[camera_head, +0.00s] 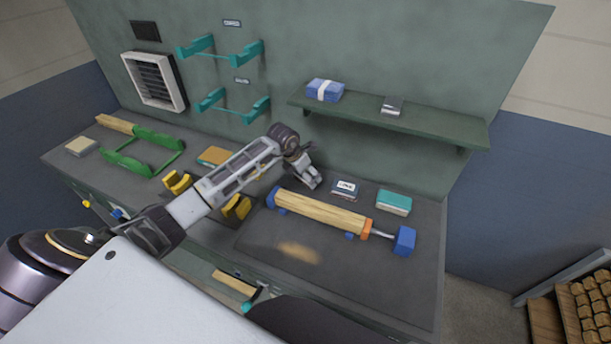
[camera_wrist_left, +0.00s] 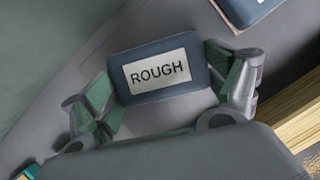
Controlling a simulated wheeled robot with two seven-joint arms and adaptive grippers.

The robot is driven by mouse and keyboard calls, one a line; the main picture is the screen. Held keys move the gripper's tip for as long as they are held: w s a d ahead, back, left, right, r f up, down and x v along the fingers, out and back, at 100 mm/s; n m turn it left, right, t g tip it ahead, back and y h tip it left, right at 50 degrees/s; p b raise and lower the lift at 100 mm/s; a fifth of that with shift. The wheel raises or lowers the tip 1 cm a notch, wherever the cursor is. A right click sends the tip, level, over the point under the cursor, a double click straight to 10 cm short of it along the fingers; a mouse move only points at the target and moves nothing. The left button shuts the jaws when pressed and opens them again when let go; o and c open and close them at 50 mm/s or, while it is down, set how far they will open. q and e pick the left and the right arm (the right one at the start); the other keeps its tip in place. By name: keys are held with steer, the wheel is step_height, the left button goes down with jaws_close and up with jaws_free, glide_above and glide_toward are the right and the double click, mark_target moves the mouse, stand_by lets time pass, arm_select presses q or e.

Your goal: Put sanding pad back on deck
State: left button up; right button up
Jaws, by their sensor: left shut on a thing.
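My left gripper (camera_head: 312,180) is at the back of the workbench, left of a small dark blue labelled pad (camera_head: 345,188). In the left wrist view, my left gripper (camera_wrist_left: 165,90) is shut on a dark blue sanding pad marked ROUGH (camera_wrist_left: 190,47), with a finger at each side. In the head view this pad is hidden by the gripper, or too small to make out. I cannot tell whether it touches the bench. A corner of another labelled blue pad (camera_wrist_left: 240,12) shows at the top right of the wrist view. My right gripper is not in view.
A wooden spindle (camera_head: 320,210) lies between blue and orange holders in front of the gripper. A teal-topped block (camera_head: 394,202) is to the right. A shelf (camera_head: 420,122) with a blue bundle (camera_head: 325,91) hangs behind. Yellow cradles (camera_head: 237,207) stand below my left arm.

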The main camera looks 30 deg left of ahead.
arm_select(q)
steer(key=shift+f, duration=0.45)
steer(key=shift+w+f+p, duration=0.25)
steer(key=shift+w+p, duration=0.05)
steer(key=shift+w, duration=0.05)
steer(key=shift+f, duration=0.1)
steer(key=shift+f, duration=0.15)
steer(key=o, duration=0.9)
